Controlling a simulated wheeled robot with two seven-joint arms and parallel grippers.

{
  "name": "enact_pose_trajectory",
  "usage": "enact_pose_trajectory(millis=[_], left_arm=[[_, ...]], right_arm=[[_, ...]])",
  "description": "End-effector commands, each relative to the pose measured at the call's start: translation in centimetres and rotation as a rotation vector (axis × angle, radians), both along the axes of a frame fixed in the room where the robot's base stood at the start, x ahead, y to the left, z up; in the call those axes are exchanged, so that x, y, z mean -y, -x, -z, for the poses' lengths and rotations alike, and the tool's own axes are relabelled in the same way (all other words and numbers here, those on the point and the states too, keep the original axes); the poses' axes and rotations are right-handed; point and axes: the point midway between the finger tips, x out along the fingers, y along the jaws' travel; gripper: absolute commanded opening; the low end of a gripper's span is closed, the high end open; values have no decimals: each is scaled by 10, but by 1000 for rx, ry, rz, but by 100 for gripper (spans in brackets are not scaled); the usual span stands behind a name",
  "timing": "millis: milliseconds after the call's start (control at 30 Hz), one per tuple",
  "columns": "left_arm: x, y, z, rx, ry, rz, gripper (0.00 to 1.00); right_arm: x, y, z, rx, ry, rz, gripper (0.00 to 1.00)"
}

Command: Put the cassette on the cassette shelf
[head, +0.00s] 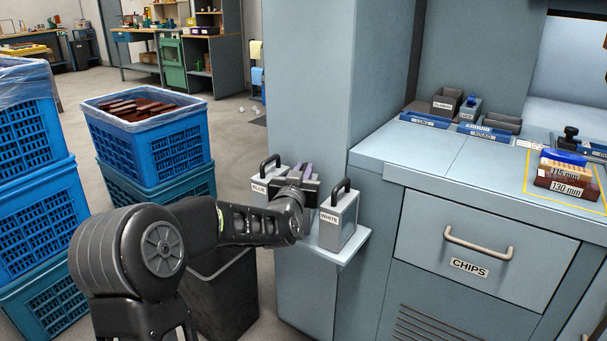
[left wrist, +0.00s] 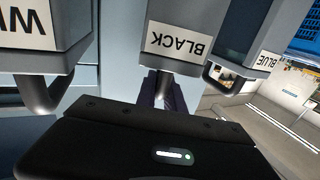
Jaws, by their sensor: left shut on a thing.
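My left gripper (head: 303,178) is at the small cassette shelf (head: 345,253) on the side of the machine. It is shut on the handle of the grey cassette labelled BLACK (left wrist: 185,22), seen upside down in the left wrist view, where my purple fingers (left wrist: 163,95) reach the handle. In the head view my gripper and arm mostly hide this cassette. It hangs or stands between the BLUE cassette (head: 262,184) and the WHITE cassette (head: 338,222), both upright on the shelf with black handles. Whether its base touches the shelf is hidden. My right gripper is out of view.
Blue crates (head: 150,148) stand at the left, one holding brown pieces. A dark bin (head: 222,295) stands below my arm. The CHIPS drawer (head: 470,240) and worktop (head: 410,150) are at the right, with small trays and labelled blocks. The machine panel (head: 320,90) rises behind the shelf.

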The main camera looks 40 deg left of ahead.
Motion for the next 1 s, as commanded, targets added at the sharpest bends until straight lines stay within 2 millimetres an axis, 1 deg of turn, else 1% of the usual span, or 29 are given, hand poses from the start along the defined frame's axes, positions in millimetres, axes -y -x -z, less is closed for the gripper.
enact_pose_trajectory(millis=[33, 100, 267, 300, 500, 567, 767, 900, 1000], left_arm=[[0, 0, -3, 5, -2, -1, 0], [0, 0, -3, 5, -2, -1, 0], [0, 0, 1, 3, -3, -1, 0], [0, 0, 2, 0, -1, -1, 14], [0, 0, 2, 0, -1, -1, 31], [0, 0, 2, 0, -1, -1, 34], [0, 0, 1, 0, -1, -1, 34], [0, 0, -3, 0, 0, -1, 34], [3, 8, -2, -1, -2, 0, 34]], right_arm=[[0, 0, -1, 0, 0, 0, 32], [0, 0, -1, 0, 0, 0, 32], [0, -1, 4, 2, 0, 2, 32], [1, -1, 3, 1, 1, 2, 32], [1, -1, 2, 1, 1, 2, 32], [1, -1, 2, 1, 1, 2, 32], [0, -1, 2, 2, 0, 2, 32], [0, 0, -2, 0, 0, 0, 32], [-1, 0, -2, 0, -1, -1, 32]])
